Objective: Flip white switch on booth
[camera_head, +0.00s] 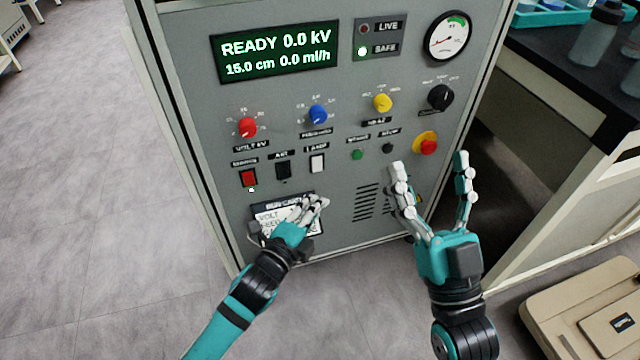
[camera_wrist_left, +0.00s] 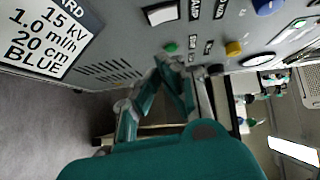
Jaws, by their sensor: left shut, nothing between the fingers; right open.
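The white switch (camera_head: 317,163) sits on the grey booth panel (camera_head: 340,200), right of a black switch (camera_head: 283,170) and a red switch (camera_head: 249,178). It also shows at the top of the left wrist view (camera_wrist_left: 161,14). My left gripper (camera_head: 318,202) is shut and empty, a little below the white switch in the picture, in front of the run card (camera_head: 268,214). It also shows in the left wrist view (camera_wrist_left: 168,66). A gap to the panel cannot be judged. My right gripper (camera_head: 428,165) is open and empty, right of the vent slots.
The panel has red (camera_head: 247,127), blue (camera_head: 318,114) and yellow (camera_head: 383,103) knobs, a red emergency button (camera_head: 429,147), a gauge (camera_head: 447,36) and a display reading READY 0.0 kV (camera_head: 276,52). A dark-topped bench (camera_head: 560,90) stands right. Floor is clear at left.

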